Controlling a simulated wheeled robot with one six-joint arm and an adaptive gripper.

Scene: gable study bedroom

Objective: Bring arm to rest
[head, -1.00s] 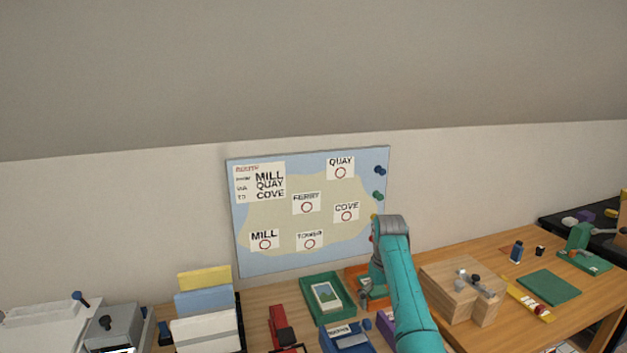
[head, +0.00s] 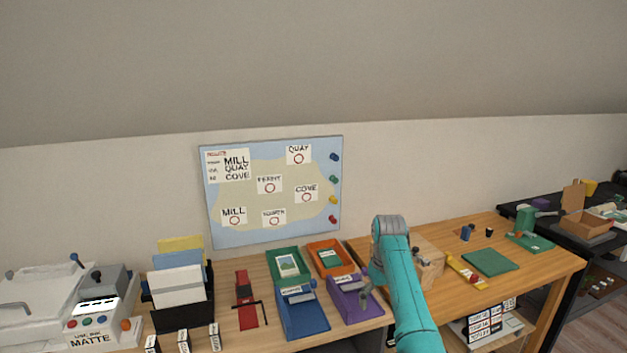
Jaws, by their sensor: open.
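My teal arm (head: 405,290) rises from the bottom edge, right of centre, and bends over at a grey-capped joint.
A wooden block (head: 430,268) stands behind the arm. Left of it are a green tray (head: 294,253), an orange tray (head: 318,245), a blue tray (head: 305,322) and a red tool (head: 245,311). A map board (head: 240,210) leans on the wall.

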